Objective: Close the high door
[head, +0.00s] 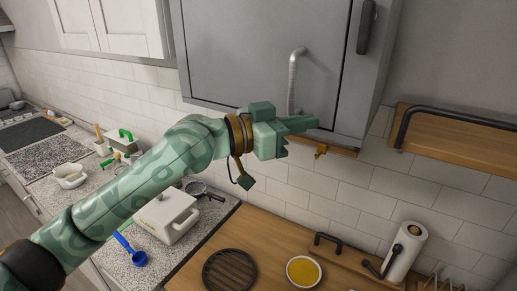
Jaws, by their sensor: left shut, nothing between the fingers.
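A grey wall cabinet (225,102) hangs at the top centre of the head view. Its flat grey door (240,50) bears a pale upright bar handle (293,80). A dark line runs along the door's right edge; I cannot tell whether the door stands slightly ajar. My left gripper (302,138) is shut and empty, at the cabinet's lower edge just below the handle. It covers part of the door's lower edge, and I cannot tell whether it touches the door. My right gripper is not in view.
A dark handle (366,27) is on the cabinet's right part. A wooden shelf (455,140) with a black rail juts out at right. Below, the wooden counter (225,235) holds a yellow-filled bowl (303,271), a black trivet (229,270) and a paper roll (405,252).

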